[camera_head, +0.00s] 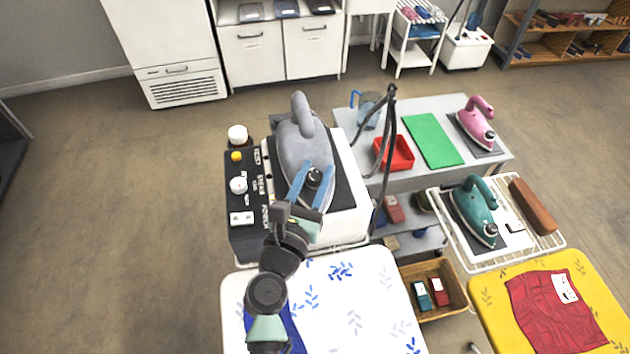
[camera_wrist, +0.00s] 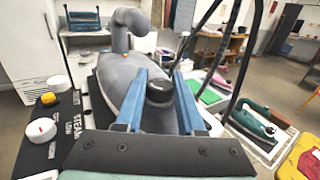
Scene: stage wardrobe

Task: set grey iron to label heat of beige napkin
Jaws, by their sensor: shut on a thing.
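The grey iron (camera_head: 300,145) rests on a dark pad on top of the white steam station (camera_head: 346,222). Its black dial (camera_head: 315,175) is near the end closest to me. My gripper (camera_head: 314,184) has its blue fingers shut on this dial, one on each side. In the wrist view the dial (camera_wrist: 160,91) sits between the fingers, with the grey iron (camera_wrist: 122,85) behind them. The dial's marks cannot be read. I see no beige napkin; a red cloth (camera_head: 545,308) with a white label (camera_head: 564,288) lies on the yellow board.
The station's panel has a white knob (camera_head: 238,185) and a yellow button (camera_head: 236,156). A teal iron (camera_head: 473,212) stands on a wire rack to the right. A pink iron (camera_head: 477,124) is farther back. Dark hoses (camera_head: 386,150) rise right of the station. The left floor is clear.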

